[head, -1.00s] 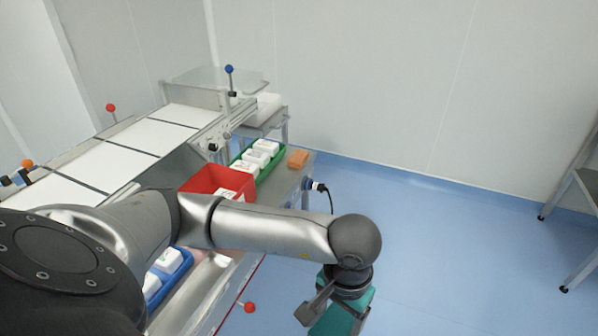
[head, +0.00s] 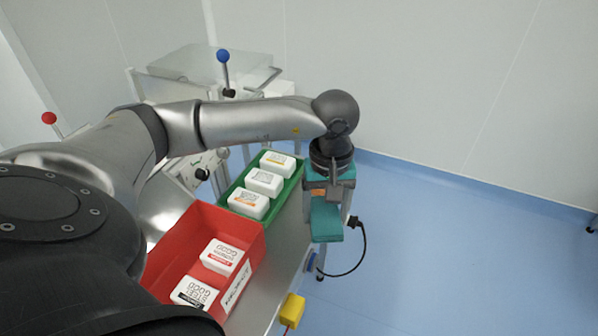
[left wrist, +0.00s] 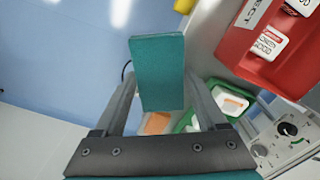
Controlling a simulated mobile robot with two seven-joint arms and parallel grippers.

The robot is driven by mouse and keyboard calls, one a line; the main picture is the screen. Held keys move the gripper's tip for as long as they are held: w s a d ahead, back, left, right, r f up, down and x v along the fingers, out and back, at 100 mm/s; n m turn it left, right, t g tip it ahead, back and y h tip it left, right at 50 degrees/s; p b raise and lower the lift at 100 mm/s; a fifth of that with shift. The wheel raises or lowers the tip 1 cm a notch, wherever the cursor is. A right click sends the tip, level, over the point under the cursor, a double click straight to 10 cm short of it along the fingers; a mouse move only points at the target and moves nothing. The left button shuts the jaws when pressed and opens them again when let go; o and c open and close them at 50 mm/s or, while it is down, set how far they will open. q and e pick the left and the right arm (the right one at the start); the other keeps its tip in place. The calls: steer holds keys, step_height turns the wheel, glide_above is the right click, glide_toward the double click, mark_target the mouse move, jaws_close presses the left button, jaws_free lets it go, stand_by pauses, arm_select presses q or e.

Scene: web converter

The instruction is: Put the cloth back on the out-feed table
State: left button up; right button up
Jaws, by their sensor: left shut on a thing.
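My left gripper (head: 327,202) is shut on a folded teal cloth (head: 325,222), which hangs flat and block-like under it. In the left wrist view the cloth (left wrist: 158,70) sits between the two fingers of the gripper (left wrist: 163,95). The steel out-feed table (head: 276,250) lies to the left of and below it, and the cloth shows at the table's right edge in the head view. Whether the cloth touches the table cannot be told. My right gripper is not in view.
A red bin (head: 203,220) with white packs and a green tray (head: 290,192) with white packs stand on the table. An orange block (left wrist: 157,123) is partly hidden near the cloth. A yellow box (head: 291,309) and a black cable (head: 362,250) are at the edge.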

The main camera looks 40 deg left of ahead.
arm_select(q)
steer(key=w+a+r+n+b, duration=0.2)
steer(key=w+a+n+b, duration=0.1)
steer(key=a+n, duration=0.3)
step_height(320, 180, up, 3)
steer(key=n+b, duration=0.4)
steer(key=n, duration=0.3)
glide_above(300, 225)
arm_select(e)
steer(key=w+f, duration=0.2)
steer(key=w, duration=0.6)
arm_select(q)
step_height(300, 225, down, 15)
steer(key=b, duration=0.5)
steer(key=shift+f, duration=0.1)
steer(key=shift+m, duration=0.3)
steer(key=shift+f+b, duration=0.8)
steer(key=shift+f, duration=1.35)
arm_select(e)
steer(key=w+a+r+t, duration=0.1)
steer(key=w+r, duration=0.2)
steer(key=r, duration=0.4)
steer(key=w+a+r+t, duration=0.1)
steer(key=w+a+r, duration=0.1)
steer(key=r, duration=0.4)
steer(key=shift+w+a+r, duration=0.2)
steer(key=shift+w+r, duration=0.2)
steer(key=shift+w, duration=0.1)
arm_select(q)
steer(key=shift+f, duration=0.1)
